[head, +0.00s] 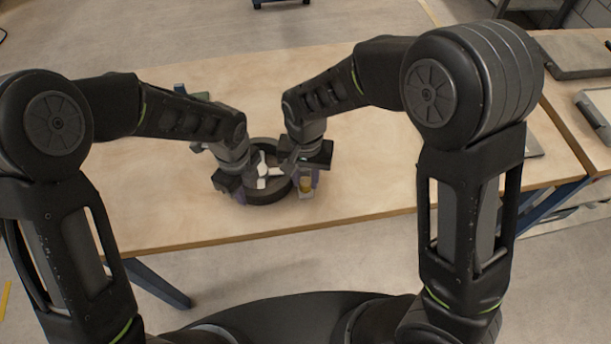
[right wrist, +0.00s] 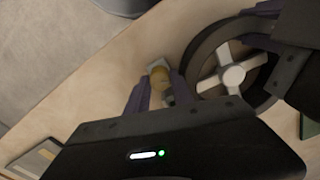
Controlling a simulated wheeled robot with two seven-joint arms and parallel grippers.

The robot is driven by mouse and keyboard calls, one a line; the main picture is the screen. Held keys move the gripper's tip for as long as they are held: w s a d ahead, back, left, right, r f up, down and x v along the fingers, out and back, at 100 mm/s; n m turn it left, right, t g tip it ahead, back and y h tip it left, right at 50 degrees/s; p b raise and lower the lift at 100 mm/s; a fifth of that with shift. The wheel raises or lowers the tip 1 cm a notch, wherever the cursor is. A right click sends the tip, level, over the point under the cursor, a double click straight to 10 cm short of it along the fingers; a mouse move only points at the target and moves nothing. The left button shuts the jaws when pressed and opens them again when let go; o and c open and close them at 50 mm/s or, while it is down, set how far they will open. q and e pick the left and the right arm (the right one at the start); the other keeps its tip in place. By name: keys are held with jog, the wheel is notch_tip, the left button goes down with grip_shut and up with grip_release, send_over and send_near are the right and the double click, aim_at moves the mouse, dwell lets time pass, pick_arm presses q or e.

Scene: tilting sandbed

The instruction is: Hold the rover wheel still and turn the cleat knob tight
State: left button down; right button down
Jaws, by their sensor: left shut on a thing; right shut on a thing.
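The rover wheel (head: 268,195) lies flat near the front edge of the wooden table, with a black rim and pale spokes. It also shows in the right wrist view (right wrist: 232,76). My left gripper (head: 238,192) is shut on the wheel's rim at its left side; its fingertips are partly hidden. The cleat knob (right wrist: 159,77) is yellowish and sits beside the rim; it shows small in the head view (head: 306,185). My right gripper (right wrist: 160,92) is shut on the knob, with one purple finger on each side of it.
A green item (head: 201,97) lies behind my left arm. A second table at the right carries flat grey cases (head: 573,53). The table's front edge is close to the wheel.

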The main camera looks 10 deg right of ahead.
aim_at(305, 181)
jog(key=shift+m, duration=0.4)
jog(key=c, duration=1.1)
grip_release()
jog(key=n, duration=0.3)
jog(key=shift+n, duration=0.4)
jog(key=n, duration=0.5)
notch_tip(305, 181, up, 12)
